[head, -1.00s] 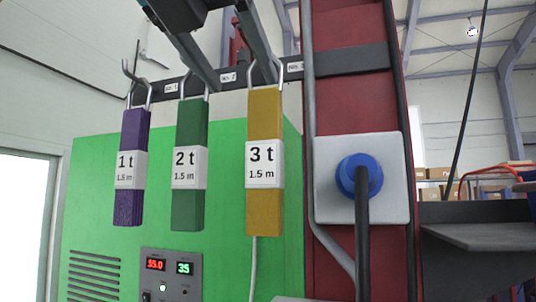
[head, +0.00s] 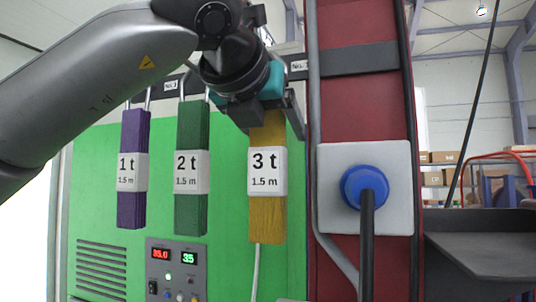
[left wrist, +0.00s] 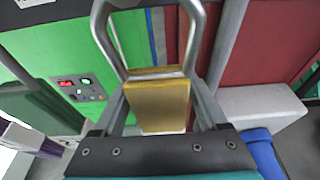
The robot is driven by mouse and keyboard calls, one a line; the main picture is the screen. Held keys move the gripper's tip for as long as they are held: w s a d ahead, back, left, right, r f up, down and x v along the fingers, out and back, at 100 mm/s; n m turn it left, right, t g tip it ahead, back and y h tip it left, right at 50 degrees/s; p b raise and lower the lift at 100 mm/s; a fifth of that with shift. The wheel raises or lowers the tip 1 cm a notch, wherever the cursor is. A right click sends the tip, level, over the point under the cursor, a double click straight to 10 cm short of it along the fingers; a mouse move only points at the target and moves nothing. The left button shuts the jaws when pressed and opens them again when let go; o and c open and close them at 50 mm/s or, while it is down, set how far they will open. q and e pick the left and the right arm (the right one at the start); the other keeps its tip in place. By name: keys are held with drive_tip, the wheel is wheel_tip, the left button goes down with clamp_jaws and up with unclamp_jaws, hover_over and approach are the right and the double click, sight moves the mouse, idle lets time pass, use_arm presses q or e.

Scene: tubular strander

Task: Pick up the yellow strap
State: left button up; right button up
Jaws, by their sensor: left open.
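The yellow strap (head: 266,215), labelled 3 t, 1.5 m, hangs on the rail at the right of a row of three straps. My left gripper (head: 268,112) is at the top of the yellow strap, covering its hook and upper end in the head view. In the left wrist view the yellow strap (left wrist: 160,105) lies between the two open fingers (left wrist: 165,108), under a metal hook loop (left wrist: 150,40). I cannot tell whether the fingers touch it. My right gripper is not in view.
A green strap (head: 192,215) and a purple strap (head: 131,210) hang to the left. A red column (head: 360,105) with a blue plug (head: 364,187) and black cable stands close on the right. A control panel (head: 175,270) is below on the green cabinet.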

use_arm(q)
clamp_jaws()
idle(0.6)
